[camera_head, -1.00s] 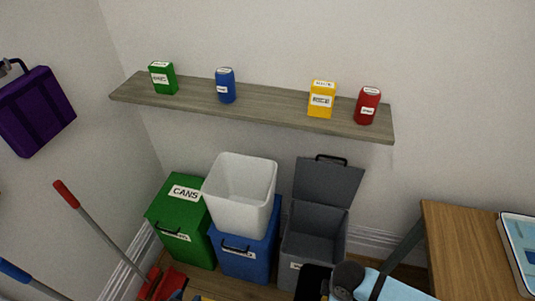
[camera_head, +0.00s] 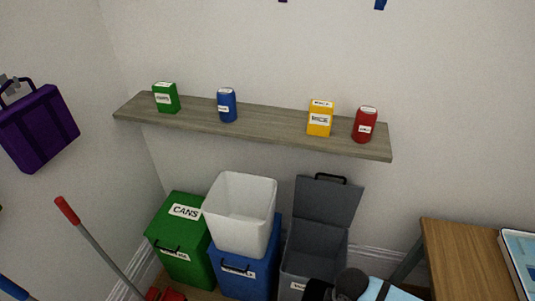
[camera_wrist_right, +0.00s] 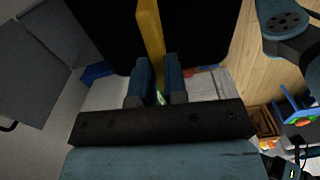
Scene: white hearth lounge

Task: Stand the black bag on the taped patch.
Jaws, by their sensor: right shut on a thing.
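The black bag (camera_wrist_right: 203,35) fills the top middle of the right wrist view as a large dark shape, with a yellow strap (camera_wrist_right: 150,30) running down from the top edge. My right gripper (camera_wrist_right: 158,85) has its two blue fingers shut on the strap. In the head view only part of my right arm shows at the bottom edge, and a black shape beside it is too cut off to identify. The taped patch is not seen in either current view. My left gripper is out of view.
A green bin (camera_head: 180,240), a blue bin (camera_head: 245,275) with a white tub (camera_head: 240,215) on top and an open grey bin (camera_head: 315,262) stand by the wall. A shelf (camera_head: 260,132) hangs above. A wooden table (camera_head: 455,260) is right, a purple bag (camera_head: 38,128) left.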

